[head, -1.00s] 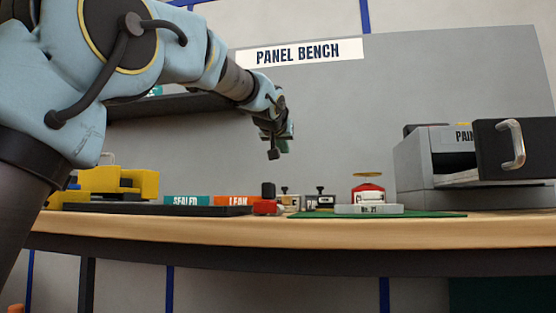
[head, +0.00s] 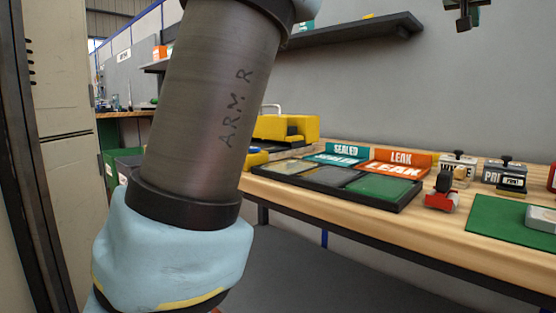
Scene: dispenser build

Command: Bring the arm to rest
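My arm (head: 205,120) fills the left-centre of the head view, a dark upright link marked "ARM R" with a light blue joint below it. My gripper (head: 463,22) shows only in part at the top right edge, above the bench and in front of the grey panel. It hangs clear of everything on the bench. Its fingers are too small and too cut off to tell whether they are open, and I see nothing held in it.
The wooden bench (head: 440,240) carries a black tray (head: 398,207), a teal SEALED sign (head: 345,149), an orange LEAK sign (head: 402,157), a red-and-black item (head: 441,194), stamps (head: 505,172), a green mat (head: 490,221) and a yellow device (head: 290,127). A shelf (head: 350,30) juts out above. A cabinet (head: 50,130) stands left.

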